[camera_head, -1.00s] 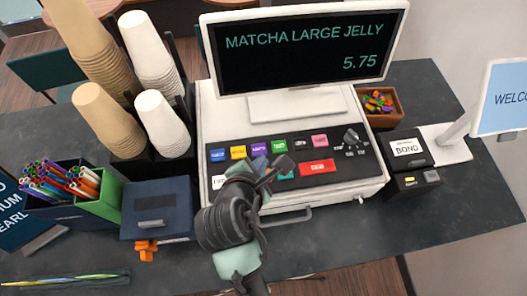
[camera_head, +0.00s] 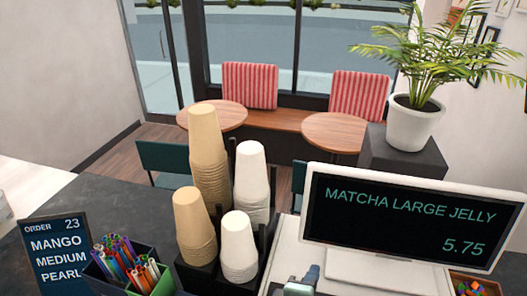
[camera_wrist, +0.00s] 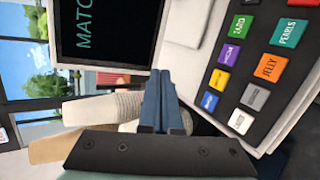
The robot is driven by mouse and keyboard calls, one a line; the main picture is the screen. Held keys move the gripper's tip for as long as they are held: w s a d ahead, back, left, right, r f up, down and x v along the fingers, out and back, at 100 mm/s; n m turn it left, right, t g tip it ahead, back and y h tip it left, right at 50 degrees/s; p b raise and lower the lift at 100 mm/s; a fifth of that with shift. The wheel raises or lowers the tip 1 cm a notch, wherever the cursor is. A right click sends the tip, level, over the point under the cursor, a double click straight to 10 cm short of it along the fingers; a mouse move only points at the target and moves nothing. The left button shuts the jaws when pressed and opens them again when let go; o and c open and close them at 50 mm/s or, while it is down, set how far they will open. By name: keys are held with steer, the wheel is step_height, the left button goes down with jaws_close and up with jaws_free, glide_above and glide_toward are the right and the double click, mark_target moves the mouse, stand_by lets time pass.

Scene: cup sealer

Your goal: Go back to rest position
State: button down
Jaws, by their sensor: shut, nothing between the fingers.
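My gripper (camera_wrist: 163,78) is shut and empty in the wrist view, its two blue fingers together in front of the register. In the head view only a small part of my arm shows at the bottom edge, left of the screen. The register screen (camera_head: 400,220) reads "MATCHA LARGE JELLY 5.75"; part of the screen (camera_wrist: 108,25) also shows in the wrist view. The colored key panel (camera_wrist: 245,75) lies to the right of the fingers in the wrist view, apart from them in the picture.
Tan cup stacks (camera_head: 207,150) and white cup stacks (camera_head: 250,185) stand left of the register. A potted plant (camera_head: 412,125) stands behind right. Round tables (camera_head: 212,115) and red-striped seats lie beyond.

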steer(key=w+a+r+m+t+y+b, duration=0.1)
steer(key=w+a+r+m+t+b, duration=0.15)
steer(key=r, duration=0.35)
steer(key=w+a+r+m+t+b, duration=0.1)
steer(key=r+m+t, duration=0.2)
steer(key=r, duration=0.3)
steer(key=w+a+r+m+t+y+b, duration=0.1)
steer(key=w+a+r+m+t, duration=0.15)
steer(key=r, duration=0.35)
steer(key=s+a+r+m+t+y+b, duration=0.1)
steer(key=s+r+m+t+b, duration=0.1)
steer(key=s+r, duration=0.4)
steer(key=s+a+r+m+t+y+b, duration=0.2)
steer(key=s+r+m+t, duration=0.3)
steer(key=r, duration=0.9)
steer(key=shift+s+a+t+b, duration=0.3)
steer(key=shift+s+t, duration=0.1)
steer(key=shift+t, duration=0.5)
steer(key=shift+d+f, duration=0.1)
